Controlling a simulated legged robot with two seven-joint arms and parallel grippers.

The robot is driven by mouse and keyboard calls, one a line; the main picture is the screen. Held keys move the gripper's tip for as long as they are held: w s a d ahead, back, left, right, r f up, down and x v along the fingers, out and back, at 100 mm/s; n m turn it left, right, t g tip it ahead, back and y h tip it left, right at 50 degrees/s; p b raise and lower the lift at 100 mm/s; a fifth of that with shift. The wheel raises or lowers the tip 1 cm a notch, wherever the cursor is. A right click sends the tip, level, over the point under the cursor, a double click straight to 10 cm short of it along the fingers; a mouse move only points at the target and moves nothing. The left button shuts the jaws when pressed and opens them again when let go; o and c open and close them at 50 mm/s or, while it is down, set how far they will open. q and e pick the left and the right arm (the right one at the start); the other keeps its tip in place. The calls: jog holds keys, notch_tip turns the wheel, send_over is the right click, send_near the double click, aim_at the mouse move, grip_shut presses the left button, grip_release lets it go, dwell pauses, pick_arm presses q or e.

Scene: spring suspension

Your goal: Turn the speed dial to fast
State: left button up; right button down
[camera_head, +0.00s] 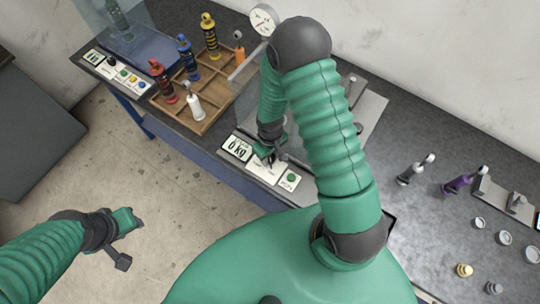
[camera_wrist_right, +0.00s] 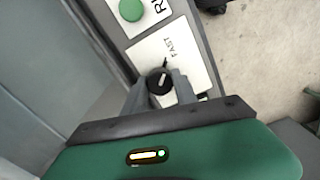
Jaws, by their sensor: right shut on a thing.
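The speed dial (camera_wrist_right: 159,81) is a small black round knob with a light mark, on a white panel in the right wrist view. The word FAST (camera_wrist_right: 172,47) is printed beside it, with a dark tick near the knob. My right gripper (camera_wrist_right: 160,88) is shut on the dial, one finger on each side. In the head view my right gripper (camera_head: 270,152) is down at the white control panel (camera_head: 262,171), and it hides the dial there. My left gripper (camera_head: 124,238) hangs over the floor at the left, away from the table; its jaw opening is unclear.
A wooden tray (camera_head: 205,120) with several coloured shock absorbers stands to the left. A silver-grey damper (camera_head: 415,170) and a purple one (camera_head: 463,180) lie on the right.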

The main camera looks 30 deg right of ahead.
aim_at(270, 157)
jog(key=shift+w+n, duration=0.15)
jog(key=shift+n, duration=0.15)
jog(key=c, duration=1)
grip_release()
notch_tip(270, 157, up, 17)
jog(key=shift+b, duration=0.3)
jog(key=shift+f, duration=0.15)
